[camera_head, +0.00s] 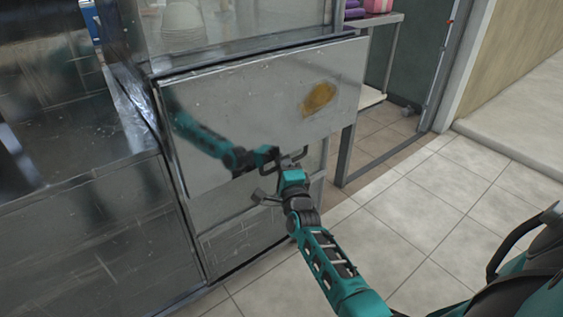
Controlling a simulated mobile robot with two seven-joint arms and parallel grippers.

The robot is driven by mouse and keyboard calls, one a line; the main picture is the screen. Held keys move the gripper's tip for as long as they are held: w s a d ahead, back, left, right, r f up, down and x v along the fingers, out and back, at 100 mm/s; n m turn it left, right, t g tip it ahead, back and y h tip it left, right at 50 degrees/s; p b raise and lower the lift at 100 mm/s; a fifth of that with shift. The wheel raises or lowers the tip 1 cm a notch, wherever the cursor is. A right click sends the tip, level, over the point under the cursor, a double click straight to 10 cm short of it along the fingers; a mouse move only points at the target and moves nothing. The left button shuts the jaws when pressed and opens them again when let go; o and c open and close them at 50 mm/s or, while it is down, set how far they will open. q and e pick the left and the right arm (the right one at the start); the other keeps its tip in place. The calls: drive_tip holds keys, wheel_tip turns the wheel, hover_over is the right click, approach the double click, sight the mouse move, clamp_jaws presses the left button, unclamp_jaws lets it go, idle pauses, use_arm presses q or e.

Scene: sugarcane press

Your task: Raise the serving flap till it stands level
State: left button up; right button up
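The serving flap (235,105) is a shiny grey metal panel with a yellow-brown patch near its right end. It hangs steeply down from the counter front and is not level. My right gripper (293,158) is at the flap's lower edge, right of its middle. Its fingers look spread, with nothing clearly held. I cannot tell whether they touch the flap. The teal arm shape on the panel is the reflection of my arm. My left gripper is not in view.
A metal counter (85,220) with a dark front stands at the left. White stacked cups (182,22) show behind glass above the flap. A shelf frame (346,155) stands to the right. The tiled floor (420,200) at the right is clear.

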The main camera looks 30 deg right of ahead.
drive_tip(key=shift+w, duration=0.1)
drive_tip(key=shift+c, duration=0.4)
clamp_jaws()
